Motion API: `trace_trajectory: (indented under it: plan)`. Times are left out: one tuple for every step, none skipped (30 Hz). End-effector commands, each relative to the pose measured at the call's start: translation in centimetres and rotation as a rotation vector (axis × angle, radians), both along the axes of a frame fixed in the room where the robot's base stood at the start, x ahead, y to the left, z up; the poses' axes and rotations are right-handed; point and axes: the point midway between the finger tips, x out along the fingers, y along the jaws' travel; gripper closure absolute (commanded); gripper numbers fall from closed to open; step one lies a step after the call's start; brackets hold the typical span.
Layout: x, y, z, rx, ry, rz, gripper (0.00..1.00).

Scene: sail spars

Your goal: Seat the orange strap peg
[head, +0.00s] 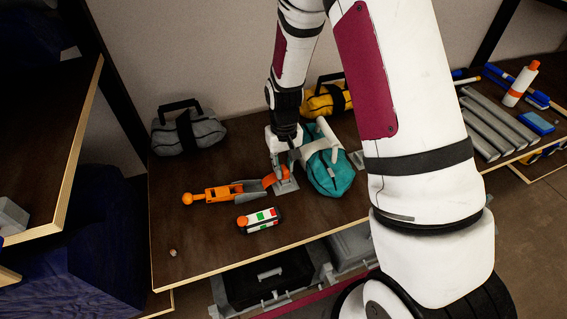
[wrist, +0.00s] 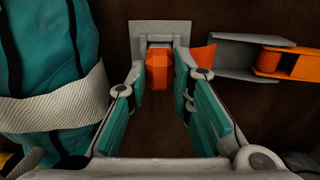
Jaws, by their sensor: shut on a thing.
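My gripper (head: 282,168) points down at the shelf board. In the wrist view its two teal-padded fingers (wrist: 160,78) are closed around an orange block-like peg (wrist: 158,70). The peg's far end is at a grey square plate with a slot (wrist: 150,30); how deep it sits in the slot cannot be told. The plate also shows in the head view (head: 287,187). An orange strap (head: 212,193) with a grey channel piece (wrist: 243,52) lies beside the gripper, and a smaller orange part (wrist: 203,57) shows behind the right finger.
A teal bag with a pale strap (head: 333,174) lies close beside the gripper. A grey bag (head: 188,131) and a yellow bag (head: 322,101) stand behind. A white bottle with coloured patches (head: 262,220) lies in front. The board's front left is mostly clear.

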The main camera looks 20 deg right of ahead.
Motion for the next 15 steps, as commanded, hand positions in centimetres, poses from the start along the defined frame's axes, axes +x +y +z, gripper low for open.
trace_trajectory:
  plan:
    - [0.01,0.00,-0.18,0.000,0.001,0.000,1.00]
    - [0.01,0.00,-0.26,0.000,0.001,0.000,1.00]
    - [0.00,0.00,-0.37,0.000,0.001,0.000,1.00]
    - [0.00,0.00,-0.45,0.000,0.001,0.000,1.00]
    - [-0.01,0.00,-0.53,0.000,0.001,0.000,1.00]
    - [-0.01,0.00,-0.64,0.000,0.001,0.000,1.00]
    - [-0.01,0.00,-0.72,0.000,0.001,0.000,1.00]
    - [-0.01,0.00,-0.81,0.000,0.001,0.000,1.00]
    - [-0.01,0.00,-0.90,0.000,0.001,0.000,1.00]
    - [-0.01,0.00,-0.96,0.000,0.001,0.000,1.00]
    - [-0.01,0.00,-1.00,0.000,0.001,0.000,1.00]
    - [-0.02,0.00,-1.03,0.000,0.001,0.000,1.00]
    - [-0.02,0.00,-1.03,0.000,0.001,0.000,1.00]
    - [-0.02,0.00,-1.03,0.000,0.001,0.000,1.00]
    - [-0.03,0.00,-1.02,0.000,0.000,0.000,1.00]
